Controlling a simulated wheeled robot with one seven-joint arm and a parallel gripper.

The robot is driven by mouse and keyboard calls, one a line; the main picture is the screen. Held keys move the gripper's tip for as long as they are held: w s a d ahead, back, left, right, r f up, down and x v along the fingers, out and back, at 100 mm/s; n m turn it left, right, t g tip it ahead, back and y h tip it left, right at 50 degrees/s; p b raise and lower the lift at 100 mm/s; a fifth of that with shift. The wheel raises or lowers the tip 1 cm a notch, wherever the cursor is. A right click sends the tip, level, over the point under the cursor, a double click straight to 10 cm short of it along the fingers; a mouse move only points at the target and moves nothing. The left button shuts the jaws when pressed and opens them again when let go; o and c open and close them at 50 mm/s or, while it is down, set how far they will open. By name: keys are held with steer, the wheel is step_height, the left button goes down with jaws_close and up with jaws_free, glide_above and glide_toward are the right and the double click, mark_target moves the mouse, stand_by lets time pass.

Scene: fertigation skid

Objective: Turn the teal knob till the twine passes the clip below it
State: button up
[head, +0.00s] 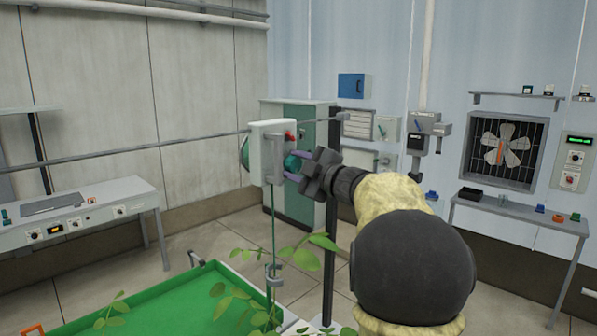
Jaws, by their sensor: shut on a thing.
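The teal knob (292,162) sits on the right face of a white box (262,152) hung on a horizontal rail. My gripper (296,168) comes from the right, its purple fingers shut on the knob, which they partly hide. Green twine (273,225) runs straight down from the box. A grey clip (274,270) is at the twine's lower part, beside the plant leaves. The twine reaches the clip's height; I cannot tell whether its end passes below the clip.
A green tray (150,315) with leafy plants (303,252) lies below the box. A dark post (330,250) stands close behind my arm. A control bench (80,215) is at left, a side table (520,213) and caged fan (503,145) at right.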

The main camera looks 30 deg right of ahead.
steer(key=shift+a+f, duration=0.1)
steer(key=shift+a, duration=0.15)
steer(key=o, duration=1)
steer(key=shift+s, duration=0.1)
steer(key=shift+c, duration=0.2)
steer(key=shift+d, duration=0.1)
steer(key=shift+d, duration=0.1)
steer(key=b+v, duration=0.4)
steer(key=v, duration=1.3)
steer(key=shift+s, duration=0.25)
steer(key=shift+w, duration=0.1)
